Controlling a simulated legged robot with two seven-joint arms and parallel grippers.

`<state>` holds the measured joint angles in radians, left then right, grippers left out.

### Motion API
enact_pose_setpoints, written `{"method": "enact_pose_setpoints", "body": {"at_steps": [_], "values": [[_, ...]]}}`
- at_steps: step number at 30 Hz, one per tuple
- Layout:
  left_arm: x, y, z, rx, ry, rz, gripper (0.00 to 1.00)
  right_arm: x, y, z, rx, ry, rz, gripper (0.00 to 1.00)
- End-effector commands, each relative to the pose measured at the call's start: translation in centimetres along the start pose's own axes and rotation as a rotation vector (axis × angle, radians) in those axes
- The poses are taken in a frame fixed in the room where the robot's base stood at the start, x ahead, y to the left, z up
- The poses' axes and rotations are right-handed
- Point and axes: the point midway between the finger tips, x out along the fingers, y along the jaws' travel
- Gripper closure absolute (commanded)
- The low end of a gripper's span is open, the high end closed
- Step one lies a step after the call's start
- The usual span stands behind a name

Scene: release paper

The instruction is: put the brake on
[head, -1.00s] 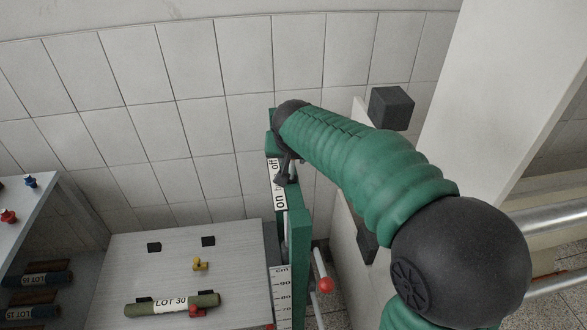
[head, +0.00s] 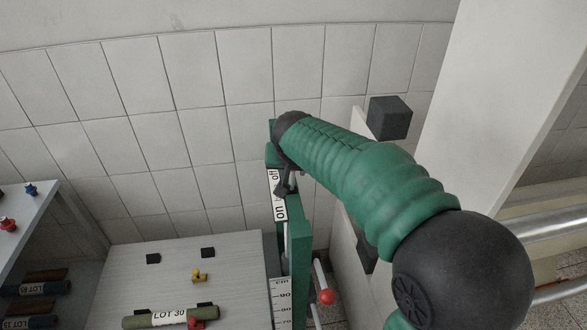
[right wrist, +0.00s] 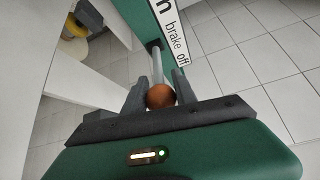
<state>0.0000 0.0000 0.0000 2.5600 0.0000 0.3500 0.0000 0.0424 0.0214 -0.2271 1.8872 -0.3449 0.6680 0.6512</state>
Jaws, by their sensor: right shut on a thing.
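The brake lever shows in the right wrist view as a pale rod with a brown ball knob (right wrist: 160,96). It sticks out from a green frame (right wrist: 125,18), beside a white label reading "brake off" (right wrist: 172,30). My right gripper (right wrist: 160,90) is shut on the knob, one finger on each side. In the head view my right gripper (head: 284,182) is beside the on/off label (head: 277,195) on the green frame, nearer the "off" end. The lever is mostly hidden there. My left gripper is not in view.
A second lever with a red ball (head: 326,297) stands low beside the cm scale (head: 281,296). A grey board (head: 225,255) at left bears a green LOT 30 roll (head: 170,317). A shelf (head: 50,215) with more rolls is far left. A tiled wall lies behind.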

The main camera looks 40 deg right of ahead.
Motion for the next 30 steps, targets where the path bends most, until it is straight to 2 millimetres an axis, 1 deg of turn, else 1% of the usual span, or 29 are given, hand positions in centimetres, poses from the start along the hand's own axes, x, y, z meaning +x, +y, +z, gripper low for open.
{"method": "enact_pose_setpoints", "body": {"at_steps": [1,15,16,19,20,28,30], "values": [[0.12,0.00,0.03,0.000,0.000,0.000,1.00,0.53,-0.02,0.83,-0.004,-0.019,0.005,1.00],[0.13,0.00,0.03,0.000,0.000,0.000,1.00,0.53,-0.03,0.85,-0.004,-0.020,0.005,1.00],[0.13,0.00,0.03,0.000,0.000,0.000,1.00,0.54,-0.03,0.85,-0.004,-0.020,0.006,0.63],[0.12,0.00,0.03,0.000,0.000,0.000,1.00,0.46,-0.01,0.70,-0.003,-0.016,0.005,0.50],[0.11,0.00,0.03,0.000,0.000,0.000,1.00,0.42,-0.01,0.65,-0.003,-0.015,0.004,0.47],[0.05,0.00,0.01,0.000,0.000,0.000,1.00,0.07,0.09,0.38,-0.001,-0.007,0.002,0.47],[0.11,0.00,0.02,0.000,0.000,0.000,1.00,-0.31,0.06,0.31,-0.001,-0.005,0.000,0.47]]}}
